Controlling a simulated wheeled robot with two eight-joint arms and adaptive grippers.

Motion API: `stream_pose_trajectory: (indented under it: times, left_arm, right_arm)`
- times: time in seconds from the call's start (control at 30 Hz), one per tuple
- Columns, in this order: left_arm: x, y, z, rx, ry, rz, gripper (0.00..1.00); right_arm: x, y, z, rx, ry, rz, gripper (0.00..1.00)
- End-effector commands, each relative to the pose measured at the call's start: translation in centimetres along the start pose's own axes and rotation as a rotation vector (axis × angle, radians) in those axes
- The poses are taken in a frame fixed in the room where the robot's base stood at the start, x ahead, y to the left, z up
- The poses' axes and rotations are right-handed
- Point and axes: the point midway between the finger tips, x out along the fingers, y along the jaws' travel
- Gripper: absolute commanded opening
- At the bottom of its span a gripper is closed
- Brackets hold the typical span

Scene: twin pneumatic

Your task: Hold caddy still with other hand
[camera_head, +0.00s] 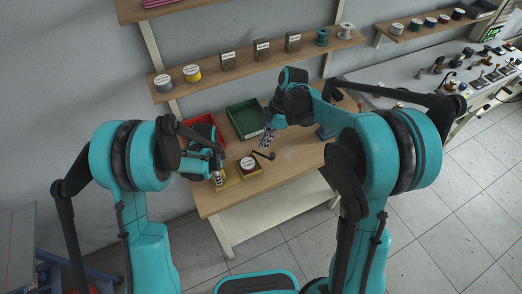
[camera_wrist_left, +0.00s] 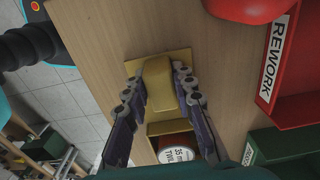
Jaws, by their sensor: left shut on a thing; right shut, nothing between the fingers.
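The caddy is a yellow tray with a raised block, on the wooden bench; its rim (camera_head: 230,183) shows in the head view. In the left wrist view its raised block (camera_wrist_left: 159,84) stands between the fingers of my left gripper (camera_wrist_left: 158,88). My left gripper (camera_head: 218,178) is shut on the caddy. A round container with a red side and a white label (camera_wrist_left: 177,155) sits at the caddy's other end; it also shows in the head view (camera_head: 249,164). My right gripper (camera_head: 267,138) is shut and empty, above the bench to the right of the caddy.
A red bin (camera_head: 205,122) marked REWORK and a green bin (camera_head: 245,118) stand at the back of the bench. A dark crank-like part (camera_head: 264,155) is near the caddy's right end. Shelves with spools (camera_head: 192,73) hang above. The bench front right is clear.

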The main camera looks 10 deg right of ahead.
Motion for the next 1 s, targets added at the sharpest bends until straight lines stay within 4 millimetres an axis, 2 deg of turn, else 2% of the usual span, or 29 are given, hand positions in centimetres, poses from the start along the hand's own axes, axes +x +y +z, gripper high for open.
stream_pose_trajectory:
  times: [0.1, 0.33, 0.37, 0.43, 0.47, 0.8, 0.87, 1.0]
  left_arm:
    - [0.0, 0.0, 0.0, 0.0, 0.0, 0.0, 0.0]
    - [0.0, 0.0, 0.0, 0.0, 0.0, 0.0, 0.0]
    - [0.0, 0.0, 0.0, 0.0, 0.0, 0.0, 0.28]
    - [0.0, 0.0, 0.0, 0.0, 0.0, 0.0, 0.46]
    - [0.0, 0.0, 0.0, 0.0, 0.0, 0.0, 0.49]
    - [-0.3, 0.0, 0.0, 0.0, 0.0, 0.0, 0.49]
    - [-0.9, 0.0, 0.0, 0.0, 0.0, 0.0, 0.49]
    - [-3.3, 0.1, 0.0, 0.0, 0.0, 0.0, 0.49]
  right_arm:
    - [-0.6, 0.0, 0.0, 0.0, 0.0, 0.0, 0.0]
    - [-0.7, 0.1, 0.0, 0.0, 0.0, 0.0, 0.0]
    - [-0.7, 0.1, 0.0, 0.0, 0.0, 0.0, 0.0]
    - [-0.7, 0.1, 0.0, 0.0, 0.0, 0.0, 0.0]
    - [-0.7, 0.1, 0.0, 0.0, 0.0, 0.0, 0.0]
    - [-0.7, 0.1, 0.0, 0.0, 0.0, 0.0, 0.0]
    - [-0.7, 0.1, 0.0, 0.0, 0.0, 0.0, 0.0]
    - [-0.7, 0.1, 0.0, 0.0, 0.0, 0.0, 0.0]
